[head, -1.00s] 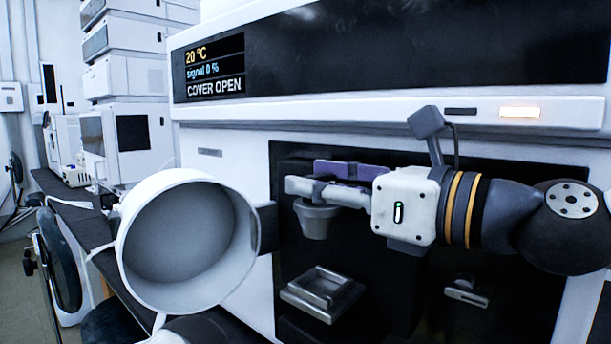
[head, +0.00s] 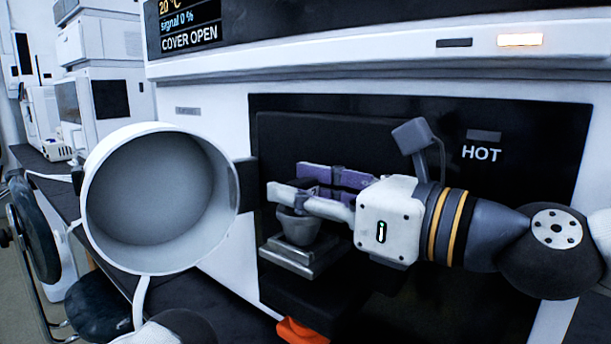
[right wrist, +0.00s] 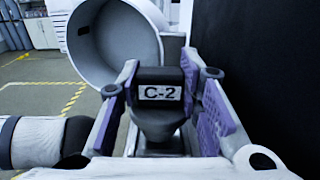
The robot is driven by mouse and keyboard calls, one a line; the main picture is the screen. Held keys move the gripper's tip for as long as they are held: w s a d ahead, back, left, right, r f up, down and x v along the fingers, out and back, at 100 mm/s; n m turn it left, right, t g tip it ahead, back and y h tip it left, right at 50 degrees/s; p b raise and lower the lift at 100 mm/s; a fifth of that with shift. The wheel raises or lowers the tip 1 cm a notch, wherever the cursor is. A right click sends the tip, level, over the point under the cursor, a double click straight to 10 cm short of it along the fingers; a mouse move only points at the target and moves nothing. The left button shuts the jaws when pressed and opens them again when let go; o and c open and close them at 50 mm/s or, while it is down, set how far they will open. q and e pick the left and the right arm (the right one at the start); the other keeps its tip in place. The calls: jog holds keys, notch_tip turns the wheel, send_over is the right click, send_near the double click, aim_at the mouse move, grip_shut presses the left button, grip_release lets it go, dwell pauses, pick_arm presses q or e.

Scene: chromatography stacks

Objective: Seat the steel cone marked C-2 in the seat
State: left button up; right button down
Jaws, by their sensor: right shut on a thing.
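The grey steel cone (head: 298,230) hangs upright, wide end up, under the fingers of my right gripper (head: 291,188). In the right wrist view the cone (right wrist: 158,124) carries a black block with the label C-2, between the two purple-padded fingers, which are shut on it. The square steel seat (head: 283,262) sticks out from the dark panel directly below the cone. The cone's lower end overlaps the seat in the head view; I cannot tell whether it touches or is inside. My left gripper is not in view.
A large round white cover (head: 105,240) stands swung open left of the dark panel. The panel is marked HOT (head: 481,153), and the display (head: 190,28) reads COVER OPEN. An orange part (head: 300,331) sits low below the seat. A bench with instruments lies at far left.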

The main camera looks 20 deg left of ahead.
jog(key=shift+f, duration=0.25)
dwell(0.5)
jog(key=c, duration=1.1)
grip_release()
jog(key=shift+o, duration=0.2)
